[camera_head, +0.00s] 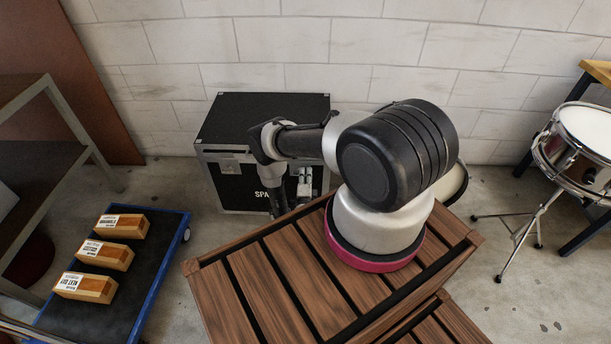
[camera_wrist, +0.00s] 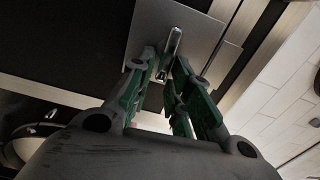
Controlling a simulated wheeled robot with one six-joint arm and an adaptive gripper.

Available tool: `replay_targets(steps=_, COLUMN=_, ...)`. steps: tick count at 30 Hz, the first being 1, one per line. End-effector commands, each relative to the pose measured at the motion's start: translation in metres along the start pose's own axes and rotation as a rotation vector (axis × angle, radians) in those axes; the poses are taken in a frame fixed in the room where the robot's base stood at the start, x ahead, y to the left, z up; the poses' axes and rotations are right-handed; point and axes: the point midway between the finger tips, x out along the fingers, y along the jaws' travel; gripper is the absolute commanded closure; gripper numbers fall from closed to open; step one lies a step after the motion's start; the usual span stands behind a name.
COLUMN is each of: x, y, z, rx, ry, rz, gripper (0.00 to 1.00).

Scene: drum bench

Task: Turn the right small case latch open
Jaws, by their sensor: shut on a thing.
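The small black case (camera_head: 233,185) with silver edges stands on the floor against the wall. Its left latch (camera_head: 229,160) is a silver plate on the front. The right latch area (camera_head: 306,180) shows silver metal beside my arm and is partly hidden. In the wrist view, the right latch (camera_wrist: 173,48) is a narrow upright metal piece on a square silver plate (camera_wrist: 150,22). My gripper (camera_wrist: 172,72) has its green-padded fingers closed in around the latch's lower end. The fingertips are at the plate.
A blue-edged cart (camera_head: 128,275) with several wooden blocks (camera_head: 105,254) stands at the left. A wooden slatted platform (camera_head: 240,290) lies in front. A drum on a stand (camera_head: 580,150) is at the right. The wall is close behind the case.

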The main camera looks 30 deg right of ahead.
Motion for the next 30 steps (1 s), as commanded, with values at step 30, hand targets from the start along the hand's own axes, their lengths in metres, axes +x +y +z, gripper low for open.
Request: replay_targets(steps=30, x=-0.0007, y=0.0031, z=0.0000, rx=0.090, ry=-0.001, rz=0.002, gripper=0.68)
